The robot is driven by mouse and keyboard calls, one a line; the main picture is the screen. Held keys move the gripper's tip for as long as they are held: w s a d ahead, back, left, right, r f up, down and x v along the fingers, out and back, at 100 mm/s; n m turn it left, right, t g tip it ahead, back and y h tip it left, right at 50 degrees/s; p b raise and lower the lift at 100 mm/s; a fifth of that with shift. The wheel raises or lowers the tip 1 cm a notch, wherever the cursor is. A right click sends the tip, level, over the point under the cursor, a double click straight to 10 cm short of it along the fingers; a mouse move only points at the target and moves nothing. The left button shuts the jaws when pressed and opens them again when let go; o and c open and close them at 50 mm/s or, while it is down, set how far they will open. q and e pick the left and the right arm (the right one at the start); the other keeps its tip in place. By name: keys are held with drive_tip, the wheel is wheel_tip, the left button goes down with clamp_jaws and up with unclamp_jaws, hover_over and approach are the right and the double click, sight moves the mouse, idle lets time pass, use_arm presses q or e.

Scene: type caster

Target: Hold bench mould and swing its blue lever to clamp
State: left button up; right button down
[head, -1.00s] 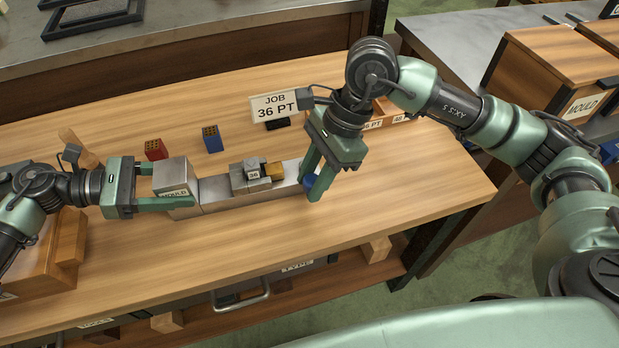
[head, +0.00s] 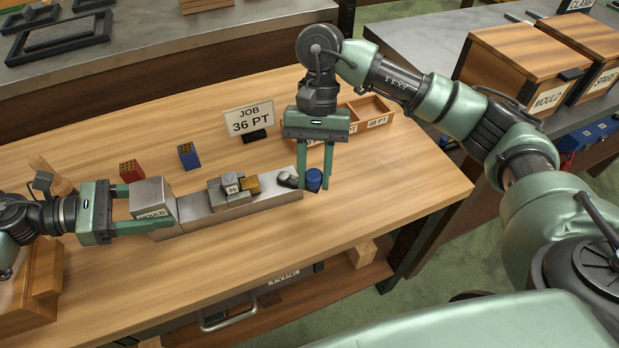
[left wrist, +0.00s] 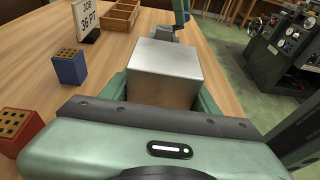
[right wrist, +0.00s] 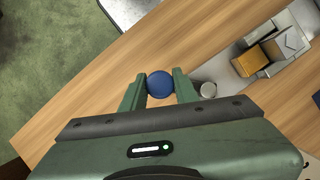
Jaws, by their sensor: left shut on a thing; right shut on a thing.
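The bench mould (head: 195,219) is a long grey metal bar with a square block at its left end, lying on the bench. My left gripper (head: 150,208) is shut on that block; the block's top (left wrist: 165,62) shows between its fingers in the left wrist view. A small type mould piece marked 36 (head: 232,189) with a brass part (head: 252,183) sits mid-bar. The blue lever knob (head: 313,178) stands just beyond the bar's right end, beside a round grey pivot (head: 287,178). My right gripper (head: 314,188) is shut on the knob, which shows between its fingers in the right wrist view (right wrist: 160,84).
A JOB 36 PT sign (head: 249,121) and a wooden compartment tray (head: 374,110) stand behind the mould. A red block (head: 131,170) and a blue block (head: 189,155) stand at the back left. The bench front is clear. Wooden boxes (head: 525,65) stand on the right-hand table.

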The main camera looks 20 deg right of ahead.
drive_tip(key=shift+w+d+f+n+g+h, duration=0.15)
drive_tip(key=shift+w+d+n+h, duration=0.3)
drive_tip(key=shift+n, duration=0.6)
drive_tip(key=shift+w+d+r+n+g+h, duration=0.1)
drive_tip(key=shift+w+d+n+g+h, duration=0.3)
drive_tip(key=shift+n, duration=0.65)
drive_tip(key=shift+w, duration=0.15)
drive_tip(key=c, duration=1.1)
unclamp_jaws()
drive_tip(key=shift+o, duration=0.2)
drive_tip(key=shift+a+t, duration=0.1)
drive_tip(key=shift+t, duration=0.15)
drive_tip(key=shift+w+r, duration=0.15)
drive_tip(key=shift+r, duration=0.1)
drive_tip(key=v, duration=1.1)
drive_tip(key=shift+r, duration=0.2)
drive_tip(key=shift+w, duration=0.1)
